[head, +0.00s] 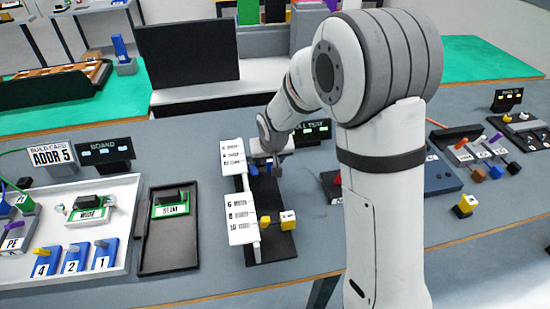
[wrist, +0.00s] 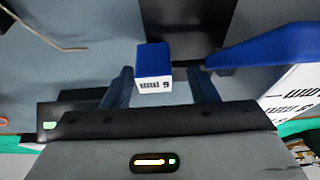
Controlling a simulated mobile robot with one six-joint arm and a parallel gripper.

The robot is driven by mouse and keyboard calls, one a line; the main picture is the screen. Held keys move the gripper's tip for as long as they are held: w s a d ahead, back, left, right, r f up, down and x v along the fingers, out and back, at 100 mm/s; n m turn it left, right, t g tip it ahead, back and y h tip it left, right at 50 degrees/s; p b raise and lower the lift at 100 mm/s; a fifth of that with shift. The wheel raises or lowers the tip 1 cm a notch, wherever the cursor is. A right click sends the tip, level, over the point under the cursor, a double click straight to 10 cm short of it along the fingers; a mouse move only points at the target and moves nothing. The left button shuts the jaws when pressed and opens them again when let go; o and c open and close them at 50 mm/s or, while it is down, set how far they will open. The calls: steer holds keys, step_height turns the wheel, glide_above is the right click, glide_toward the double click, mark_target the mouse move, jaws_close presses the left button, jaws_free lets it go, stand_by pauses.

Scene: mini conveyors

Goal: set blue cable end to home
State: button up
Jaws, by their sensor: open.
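My gripper (head: 266,152) is at the far end of a dark rail stand (head: 278,248), partly hidden by my arm. In the wrist view my gripper (wrist: 160,72) is open, with its two dark fingers on either side of a small block (wrist: 153,60). The block has a blue top and a white face that seems to read "5 mm"; I cannot tell whether the fingers touch it. Small blue parts show under the gripper in the head view (head: 259,168). No cable is clearly seen on the block, so I cannot tell which thing is the blue cable end.
White number boards (head: 242,218) line the stand's left side. A yellow block (head: 288,220) sits at its near end. A large blue-edged piece (wrist: 262,45) lies close right of the fingers. A panel with coloured plugs (head: 450,158) and a loose yellow block (head: 465,205) are at right.

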steer(key=v, duration=0.7)
steer(key=shift+r, duration=0.35)
steer(key=shift+s, duration=0.15)
steer(key=s+d+r, duration=0.3)
steer(key=s+d, duration=0.2)
steer(key=s, duration=0.3)
steer(key=s+d+r+m+g+p, duration=0.1)
steer(key=s+d+r, duration=0.2)
steer(key=s+d, duration=0.3)
steer(key=s+d+r+m+h+p, duration=0.1)
steer(key=s+d+r, duration=0.2)
steer(key=s, duration=0.6)
steer(key=shift+s+d+g, duration=0.3)
steer(key=shift+d+g, duration=0.1)
steer(key=shift+d, duration=0.75)
